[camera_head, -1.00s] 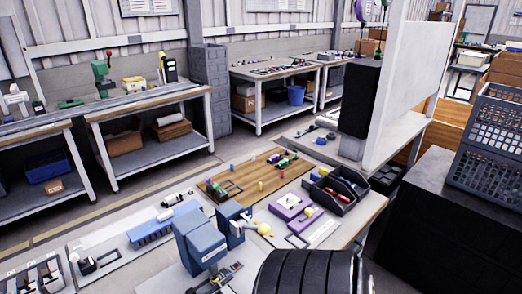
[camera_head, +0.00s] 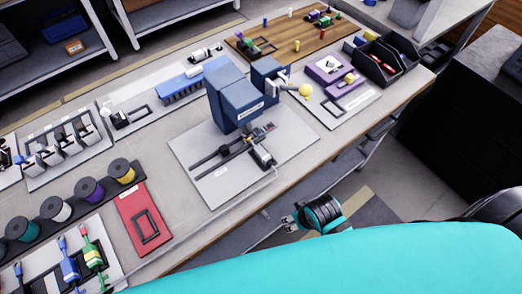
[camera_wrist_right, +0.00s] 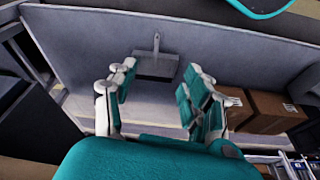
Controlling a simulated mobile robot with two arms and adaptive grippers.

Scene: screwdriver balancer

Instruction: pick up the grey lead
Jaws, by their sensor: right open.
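Several leads with coloured plugs lie at the lower left of the head view, among them a blue one (camera_head: 68,262) and a green one (camera_head: 92,254). I cannot clearly single out a grey lead. A thin pale cable (camera_head: 215,222) runs along the bench front. My right gripper (camera_head: 294,221) is off the bench's front edge, apart from the leads and to their right. In the right wrist view the right gripper (camera_wrist_right: 160,95) has its fingers spread with nothing between them. My left gripper is not in view.
A blue machine (camera_head: 235,98) stands on a grey plate mid-bench. A red plate (camera_head: 126,229) and a row of spools (camera_head: 88,190) lie near the leads. A black bin (camera_head: 375,62) and a purple box (camera_head: 329,68) are at the right. Free floor shows beyond the bench edge.

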